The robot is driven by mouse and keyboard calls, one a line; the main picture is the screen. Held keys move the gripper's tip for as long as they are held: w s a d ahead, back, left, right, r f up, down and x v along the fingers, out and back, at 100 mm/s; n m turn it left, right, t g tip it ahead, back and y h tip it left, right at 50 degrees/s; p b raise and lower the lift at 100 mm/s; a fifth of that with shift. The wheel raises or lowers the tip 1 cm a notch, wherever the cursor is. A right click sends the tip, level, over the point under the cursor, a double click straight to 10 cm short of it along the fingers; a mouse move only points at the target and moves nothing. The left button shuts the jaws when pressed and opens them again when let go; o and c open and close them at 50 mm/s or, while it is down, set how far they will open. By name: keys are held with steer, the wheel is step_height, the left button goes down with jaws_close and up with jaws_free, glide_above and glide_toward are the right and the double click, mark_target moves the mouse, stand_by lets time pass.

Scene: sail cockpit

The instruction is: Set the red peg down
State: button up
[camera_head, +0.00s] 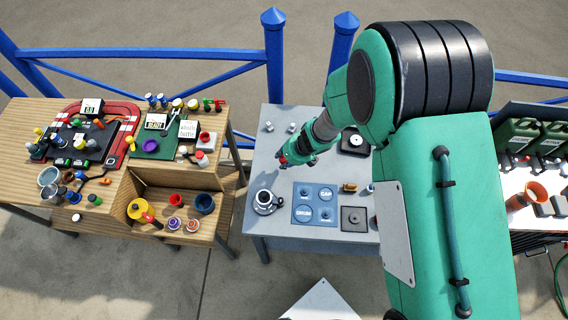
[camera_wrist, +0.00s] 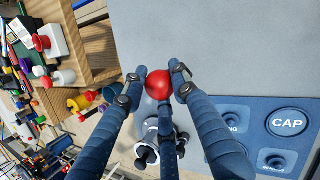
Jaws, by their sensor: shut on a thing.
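The red peg (camera_wrist: 159,84) shows in the wrist view as a round, glossy red top between my blue fingertips. My gripper (camera_wrist: 160,82) is shut on it. The rest of the peg is hidden by the fingers. In the head view my gripper (camera_head: 284,160) is over the grey table (camera_head: 262,225), with only a small bit of red showing at its tip. I cannot tell how high the peg is above the table.
A metal winch-like fitting (camera_head: 265,201) stands near the table's left edge. A blue labelled board (camera_head: 315,204) and a dark square plate (camera_head: 354,219) lie right of it. Bare tabletop lies around my gripper. A crowded wooden bench (camera_head: 117,190) stands to the left.

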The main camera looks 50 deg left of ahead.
steer(key=shift+f+b, duration=0.3)
steer(key=shift+f, duration=1.4)
steer(key=shift+f, duration=0.1)
steer(key=o, duration=1)
steer(key=p+v, duration=0.1)
steer(key=v, duration=1.1)
steer(key=shift+p, duration=0.4)
